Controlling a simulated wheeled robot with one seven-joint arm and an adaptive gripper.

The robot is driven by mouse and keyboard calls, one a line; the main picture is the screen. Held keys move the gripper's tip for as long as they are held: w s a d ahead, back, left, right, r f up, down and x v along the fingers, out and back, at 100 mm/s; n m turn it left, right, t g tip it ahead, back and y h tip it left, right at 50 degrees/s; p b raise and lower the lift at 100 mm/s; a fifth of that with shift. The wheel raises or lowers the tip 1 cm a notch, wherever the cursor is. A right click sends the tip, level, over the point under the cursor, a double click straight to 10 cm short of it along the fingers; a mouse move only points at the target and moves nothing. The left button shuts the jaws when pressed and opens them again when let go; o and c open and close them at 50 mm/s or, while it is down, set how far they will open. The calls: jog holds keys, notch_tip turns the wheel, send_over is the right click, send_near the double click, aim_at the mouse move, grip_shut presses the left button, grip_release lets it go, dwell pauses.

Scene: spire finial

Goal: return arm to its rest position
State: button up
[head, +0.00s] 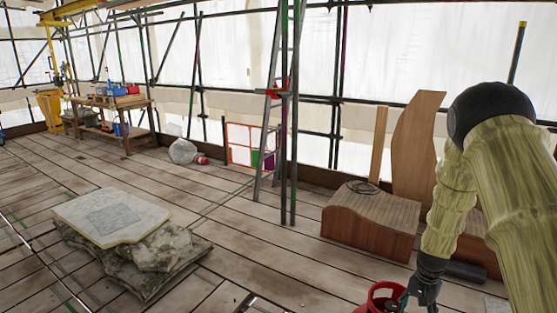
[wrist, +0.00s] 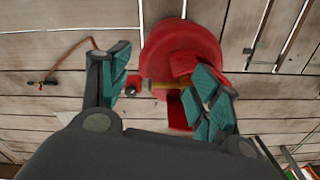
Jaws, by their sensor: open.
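My arm hangs down at the right of the head view, and my gripper (head: 408,299) is low at the bottom edge. In the wrist view my gripper (wrist: 165,82) is open, with its teal-padded fingers spread apart. A red gas bottle (wrist: 178,48) with a brass valve (wrist: 168,85) shows beyond and between the fingers. The right finger overlaps the bottle in the picture; I cannot tell whether it touches. In the head view the red bottle (head: 376,300) is beside the gripper, cut off by the bottom edge.
A stone block with a pale slab (head: 110,216) lies on the plank floor at left. A ladder (head: 278,100) and scaffold poles stand mid-view. A wooden curved piece (head: 370,222) is left of my arm. A workbench (head: 110,103) is far back. Floor planks between are clear.

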jog(key=s+a+f+n+p, duration=0.1)
jog(key=s+a+f, duration=0.3)
jog(key=s, duration=0.6)
jog(key=s+a+f+n+p, duration=0.1)
jog(key=s+a+f+n, duration=0.2)
jog(key=s, duration=0.8)
jog(key=s+a+f+n+p, duration=0.1)
jog(key=s+a+f+n, duration=0.2)
jog(key=s+a+f, duration=0.3)
jog(key=s+a, duration=0.2)
jog(key=s, duration=0.3)
jog(key=shift+f+h+p, duration=0.35)
jog(key=shift+f+h, duration=0.05)
jog(key=s+a, duration=0.1)
jog(key=s, duration=0.2)
jog(key=s+a+r+n, duration=0.1)
jog(key=s+a, duration=0.1)
jog(key=s+a+n, duration=0.1)
jog(key=s+a, duration=0.1)
jog(key=s, duration=0.1)
jog(key=shift+s+a+r+y+p, duration=0.1)
jog(key=shift+s+r+y+p, duration=0.2)
jog(key=shift+s+y, duration=0.1)
jog(key=shift+c, duration=0.3)
